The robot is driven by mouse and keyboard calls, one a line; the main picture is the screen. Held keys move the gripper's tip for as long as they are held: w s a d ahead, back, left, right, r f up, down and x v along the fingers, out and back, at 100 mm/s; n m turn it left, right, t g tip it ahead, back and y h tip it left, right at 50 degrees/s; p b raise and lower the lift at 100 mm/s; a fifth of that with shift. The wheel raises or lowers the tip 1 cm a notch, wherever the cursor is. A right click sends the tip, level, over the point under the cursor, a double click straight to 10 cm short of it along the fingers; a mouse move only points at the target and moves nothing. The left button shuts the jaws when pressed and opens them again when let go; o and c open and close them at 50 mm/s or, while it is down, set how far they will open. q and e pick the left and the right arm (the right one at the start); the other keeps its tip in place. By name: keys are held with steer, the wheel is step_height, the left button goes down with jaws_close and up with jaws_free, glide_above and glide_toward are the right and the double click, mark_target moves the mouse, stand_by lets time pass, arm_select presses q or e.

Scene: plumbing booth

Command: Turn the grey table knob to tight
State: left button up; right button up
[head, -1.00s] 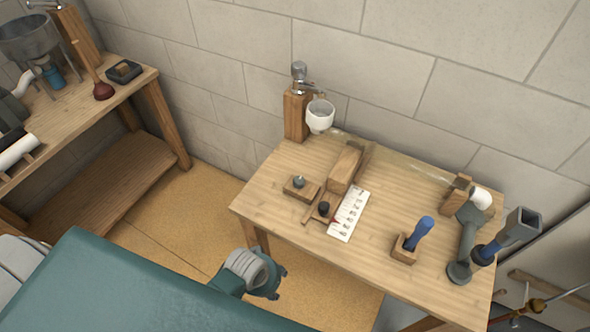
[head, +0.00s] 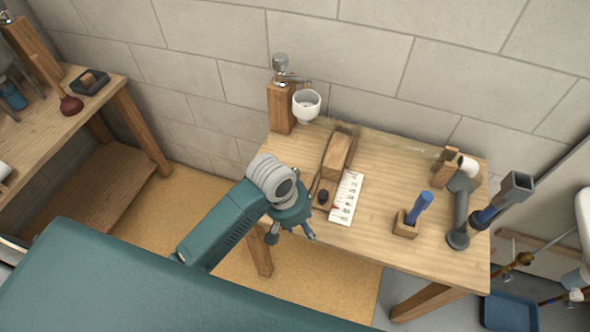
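The grey knob on its small wooden block is hidden now behind my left wrist and gripper, at the left front part of the wooden table (head: 385,185). My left gripper (head: 290,238) hangs over the table's front left edge, pointing down toward the front. Its fingers look spread apart with nothing between them. I cannot tell how far it is above the table or whether it touches the block. A small dark knob (head: 323,196) sits just right of the gripper, beside a white scale card (head: 346,198). My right gripper is not in view.
A long wooden block (head: 337,155) lies behind the card. A blue-handled tool (head: 420,205) stands in a block; grey tools (head: 462,215) are at the right. The table's centre is clear.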

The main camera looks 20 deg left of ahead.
arm_select(q)
steer(key=w+a+r+n+g+y, duration=0.1)
steer(key=w+r+n, duration=0.15)
steer(key=w, duration=0.25)
steer(key=w+a+r+n, duration=0.2)
steer(key=w+n, duration=0.1)
steer(key=w, duration=0.2)
step_height(320, 180, up, 5)
steer(key=n+y, duration=0.1)
steer(key=n, duration=0.5)
glide_above(295, 172)
steer(key=shift+g, duration=0.3)
step_height(295, 172, down, 10)
steer(key=shift+f+p, duration=0.15)
steer(key=shift+p, duration=0.5)
steer(key=c, duration=1.1)
